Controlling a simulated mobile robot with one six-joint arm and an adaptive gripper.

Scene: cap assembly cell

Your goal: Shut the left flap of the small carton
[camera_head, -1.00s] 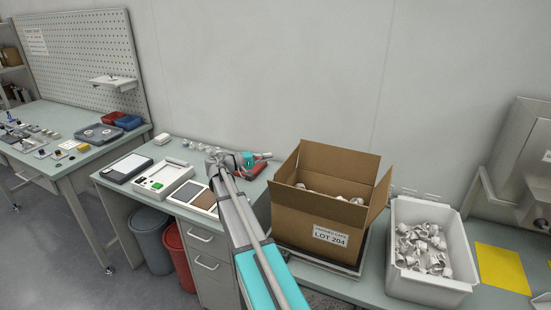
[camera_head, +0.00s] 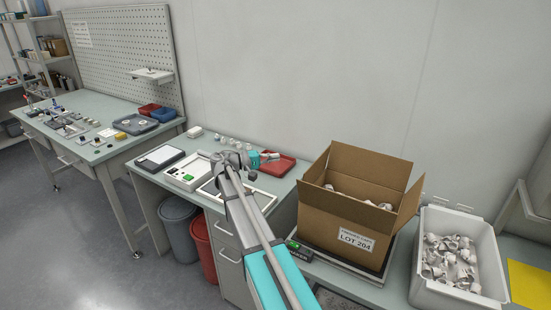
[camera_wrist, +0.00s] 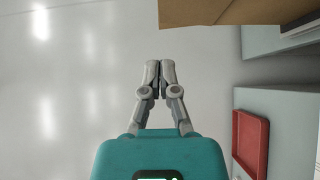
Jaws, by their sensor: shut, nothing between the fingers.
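The small carton (camera_head: 341,221) is brown cardboard with a LOT 204 label and stands open, with whitish caps inside. Its left flap (camera_head: 317,167) stands up at the left opening edge. A brown cardboard piece (camera_wrist: 225,12) shows at the top there, beyond the fingertips.
A red tray (camera_head: 284,170) lies on the bench near my gripper; it also shows in the wrist view (camera_wrist: 250,142). The carton rests on a scale-like platform (camera_head: 330,257). A white bin (camera_head: 425,283) of caps stands close to its right.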

